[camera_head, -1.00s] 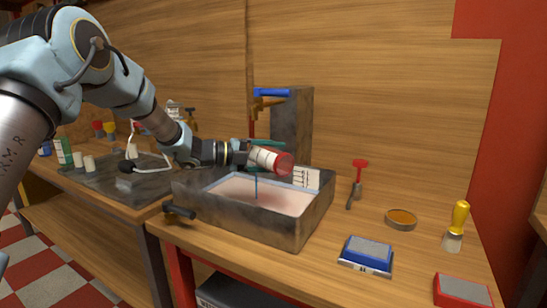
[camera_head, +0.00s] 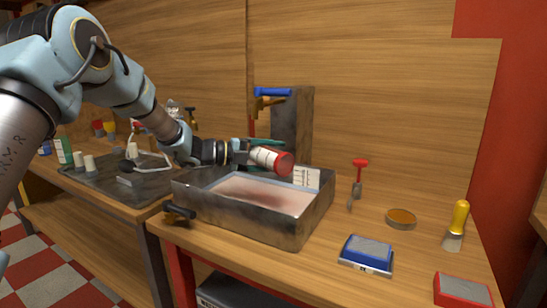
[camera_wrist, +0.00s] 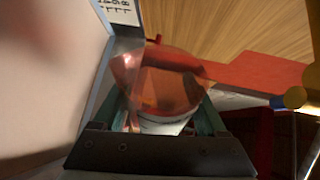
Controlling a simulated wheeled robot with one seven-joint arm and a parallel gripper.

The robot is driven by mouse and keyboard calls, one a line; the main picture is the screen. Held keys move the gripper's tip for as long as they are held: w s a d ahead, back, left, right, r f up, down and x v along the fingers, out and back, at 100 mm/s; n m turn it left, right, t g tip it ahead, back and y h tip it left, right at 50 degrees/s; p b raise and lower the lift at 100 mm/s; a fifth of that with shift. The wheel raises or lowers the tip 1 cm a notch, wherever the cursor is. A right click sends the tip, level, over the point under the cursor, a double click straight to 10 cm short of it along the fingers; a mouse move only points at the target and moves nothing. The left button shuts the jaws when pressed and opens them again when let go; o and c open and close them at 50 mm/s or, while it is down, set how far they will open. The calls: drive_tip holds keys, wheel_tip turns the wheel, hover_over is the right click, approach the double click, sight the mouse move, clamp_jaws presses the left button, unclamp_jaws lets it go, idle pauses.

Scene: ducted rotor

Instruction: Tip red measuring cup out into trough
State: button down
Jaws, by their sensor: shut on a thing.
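The red measuring cup (camera_head: 268,157) has a white, marked side and a red end. It lies tipped on its side above the trough, its red end toward the right. In the wrist view, the reddish see-through cup (camera_wrist: 165,88) sits between the teal fingers. My gripper (camera_head: 252,152) is shut on it; the fingers also show in the wrist view (camera_wrist: 160,122). The grey metal trough (camera_head: 275,228) stands on the bench below, with a pale pink floor and a darker reddish patch. The inside of the cup is unclear.
A grey upright block (camera_head: 297,120) with a blue-handled tool stands behind the trough. A white marked card (camera_head: 306,176) is at its back right.

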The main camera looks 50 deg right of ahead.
drive_tip(key=shift+w+r+n+g+h+p, duration=0.3)
drive_tip(key=shift+r+n+g+p, duration=0.15)
drive_tip(key=shift+n, duration=0.25)
drive_tip(key=shift+f, duration=0.15)
drive_tip(key=f+m+b, duration=0.1)
drive_tip(key=b, duration=0.1)
drive_tip(key=shift+s+t+b, duration=0.3)
drive_tip(key=shift+t+b, duration=0.05)
drive_tip(key=shift+s+m+t+y+b, duration=0.2)
drive_tip(key=shift+m+t+y+b, duration=0.15)
drive_tip(key=shift+m+b, duration=0.5)
drive_tip(key=shift+r, duration=0.2)
drive_tip(key=shift+s+r+m+t+b, duration=0.15)
drive_tip(key=shift+r+m+t+b, duration=0.1)
drive_tip(key=shift+r+m+b, duration=0.4)
wheel_tip(320, 180, up, 4)
drive_tip(key=m+t+b, duration=0.1)
drive_tip(key=m+t+y+b, duration=0.1)
drive_tip(key=m, duration=0.1)
drive_tip(key=shift+s+a+r+m+t+b, duration=0.1)
drive_tip(key=shift+s+r+m+t+b, duration=0.05)
drive_tip(key=shift+m+t+b, duration=0.2)
